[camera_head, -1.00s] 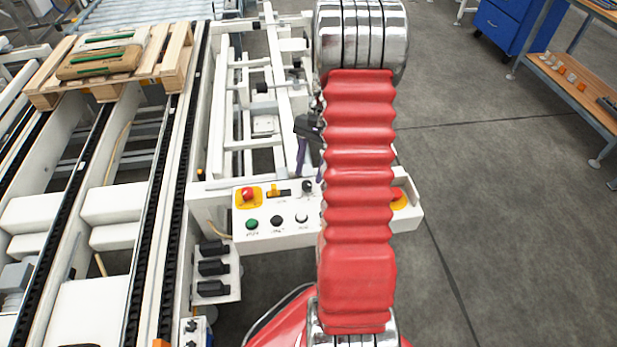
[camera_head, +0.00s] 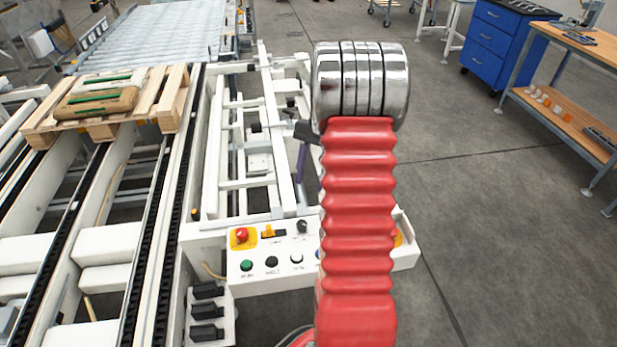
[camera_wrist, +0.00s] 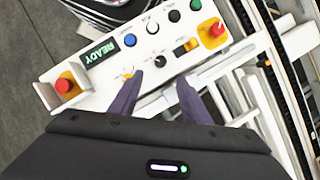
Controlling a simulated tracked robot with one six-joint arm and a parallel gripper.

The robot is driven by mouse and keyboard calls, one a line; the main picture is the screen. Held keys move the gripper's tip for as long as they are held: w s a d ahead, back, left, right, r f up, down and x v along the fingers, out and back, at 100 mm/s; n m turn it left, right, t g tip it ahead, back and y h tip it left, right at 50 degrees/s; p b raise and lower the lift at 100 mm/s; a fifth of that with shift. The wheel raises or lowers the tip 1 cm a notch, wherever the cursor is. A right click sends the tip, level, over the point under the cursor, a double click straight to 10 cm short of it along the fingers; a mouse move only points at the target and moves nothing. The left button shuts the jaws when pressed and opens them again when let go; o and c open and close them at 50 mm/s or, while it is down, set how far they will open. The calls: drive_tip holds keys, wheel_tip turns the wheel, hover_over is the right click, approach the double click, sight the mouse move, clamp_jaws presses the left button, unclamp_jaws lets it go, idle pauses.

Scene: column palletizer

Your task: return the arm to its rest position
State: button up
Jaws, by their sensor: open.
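My gripper (camera_wrist: 158,98) shows in the wrist view with its two dark purple fingers apart and nothing between them. Its fingertips point toward the white control panel (camera_wrist: 100,85), which lies beyond them; I cannot tell the exact gap. In the head view my red bellows arm and its chrome joint rise in the middle. They cover the right part of the control panel (camera_head: 270,282). A dark part and one purple finger (camera_head: 301,160) of my gripper show just left of the arm, and the rest is hidden.
A wooden pallet (camera_head: 172,105) with brown bags stands on the chain conveyor (camera_head: 140,255) at left. A roller conveyor (camera_head: 165,35) lies behind. A blue drawer cabinet (camera_head: 497,42) and a wooden workbench (camera_head: 570,115) stand at right. The grey floor between is clear.

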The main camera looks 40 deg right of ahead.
idle(0.4)
drive_tip(key=s+a+r+n+t+h, duration=0.1)
drive_tip(key=s+a+r+n, duration=0.3)
drive_tip(key=a, duration=0.7)
drive_tip(key=s+a+r+n+t+h, duration=0.2)
drive_tip(key=s+a+r+n+t, duration=0.1)
drive_tip(key=a, duration=0.8)
drive_tip(key=s+a+r+n+t+h, duration=0.1)
drive_tip(key=s+a+r+n+t, duration=0.2)
drive_tip(key=a, duration=0.7)
wheel_tip(320, 180, up, 5)
drive_tip(key=s+n, duration=0.2)
drive_tip(key=n, duration=0.2)
drive_tip(key=shift+a, duration=0.4)
